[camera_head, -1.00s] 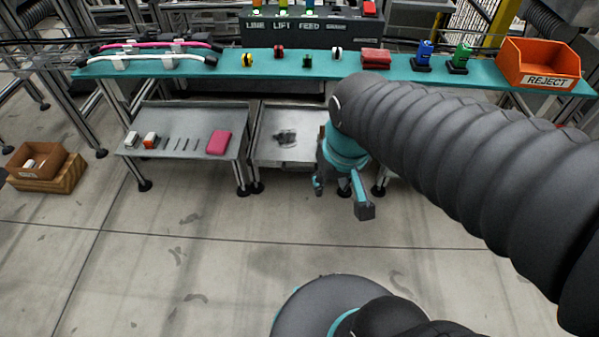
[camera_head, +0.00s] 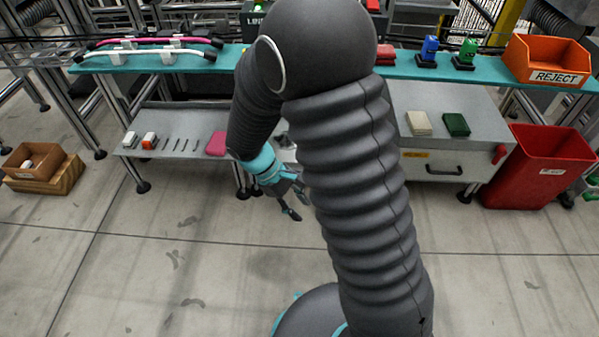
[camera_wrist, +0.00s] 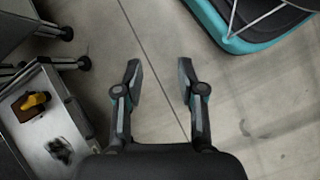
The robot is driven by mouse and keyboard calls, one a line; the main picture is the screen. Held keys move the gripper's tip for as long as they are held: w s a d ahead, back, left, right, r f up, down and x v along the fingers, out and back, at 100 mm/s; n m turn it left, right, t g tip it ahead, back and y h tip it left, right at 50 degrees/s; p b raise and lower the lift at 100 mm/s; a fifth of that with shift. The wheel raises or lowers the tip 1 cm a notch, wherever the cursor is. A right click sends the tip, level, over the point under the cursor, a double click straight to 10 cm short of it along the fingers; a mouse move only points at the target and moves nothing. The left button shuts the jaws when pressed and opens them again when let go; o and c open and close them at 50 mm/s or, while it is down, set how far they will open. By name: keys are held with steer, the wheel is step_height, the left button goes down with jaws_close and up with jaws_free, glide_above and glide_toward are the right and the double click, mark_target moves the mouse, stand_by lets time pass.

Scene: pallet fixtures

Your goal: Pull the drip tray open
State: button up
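A grey metal tray with a dark patch, which looks like the drip tray (camera_wrist: 84,121), is at the lower left in the wrist view. A yellow object (camera_wrist: 36,100) on a brown base is on it. In the head view my arm hides most of this tray, and only a small part shows left of the arm. My gripper (camera_wrist: 158,75) is open and empty, fingers apart over bare floor, to the right of the tray in the wrist view. In the head view my gripper (camera_head: 298,204) hangs in front of the bench, apart from the tray.
A cabinet (camera_head: 478,129) with a black-handled drawer (camera_head: 440,170) stands right of my arm, next to a red bin (camera_head: 540,170). A low shelf (camera_head: 185,148) with small parts is at left. The teal bench top (camera_head: 490,73) runs above. The front floor is clear.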

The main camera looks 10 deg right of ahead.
steer(key=w+a+f+n+t+h+b, duration=0.15)
steer(key=w+f+n+t+h, duration=0.4)
steer(key=f+n, duration=0.7)
steer(key=w+a+f+n+t+h+b, duration=0.15)
steer(key=w+f+n+t+h, duration=0.45)
steer(key=f+n, duration=0.65)
steer(key=w+a+r+n+t+y, duration=0.1)
steer(key=w+a+r+n+t, duration=0.1)
steer(key=w+a+r+n, duration=0.35)
steer(key=x, duration=0.5)
steer(key=f+x, duration=0.1)
steer(key=x, duration=0.4)
steer(key=p+x, duration=0.1)
steer(key=x, duration=0.5)
steer(key=shift+w+a+f, duration=0.15)
steer(key=shift+w+a, duration=0.05)
steer(key=shift+w, duration=0.1)
jaws_close()
